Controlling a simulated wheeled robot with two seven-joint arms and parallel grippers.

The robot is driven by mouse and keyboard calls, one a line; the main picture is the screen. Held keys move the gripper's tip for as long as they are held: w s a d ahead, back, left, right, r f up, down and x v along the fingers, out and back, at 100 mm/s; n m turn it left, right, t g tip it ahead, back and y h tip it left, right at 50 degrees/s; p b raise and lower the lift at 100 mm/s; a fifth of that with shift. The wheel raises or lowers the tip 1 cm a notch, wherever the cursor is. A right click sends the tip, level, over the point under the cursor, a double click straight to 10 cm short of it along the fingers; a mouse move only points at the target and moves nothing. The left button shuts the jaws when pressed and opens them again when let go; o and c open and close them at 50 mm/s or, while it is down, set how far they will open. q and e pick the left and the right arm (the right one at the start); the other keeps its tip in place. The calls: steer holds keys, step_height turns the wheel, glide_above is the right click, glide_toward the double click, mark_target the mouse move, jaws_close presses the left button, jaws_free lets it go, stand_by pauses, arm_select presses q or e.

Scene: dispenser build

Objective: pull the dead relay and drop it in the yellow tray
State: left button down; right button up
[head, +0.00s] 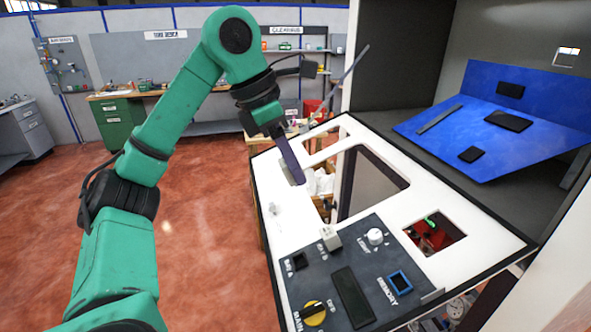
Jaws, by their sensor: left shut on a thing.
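My left gripper (291,172) is above the far left part of the white panel, with its dark finger pointing down. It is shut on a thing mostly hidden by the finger. A pale grey patch shows beside the finger, and I cannot tell for sure that it is the relay. On the dark control plate, one socket (298,262) looks empty. A pale block-shaped relay (330,237) stands upright in the bay beside it. I cannot make out the yellow tray. My right gripper is not in view.
The white panel (480,227) has several cut-out openings. The plate carries a yellow knob (314,313), a white knob (375,236) and a blue-rimmed slot (400,281). A tilted blue board (470,125) is at right. Red floor (210,220) is clear at left.

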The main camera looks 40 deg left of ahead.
mark_target(281, 163)
arm_select(q)
steer(key=shift+v, duration=2.65)
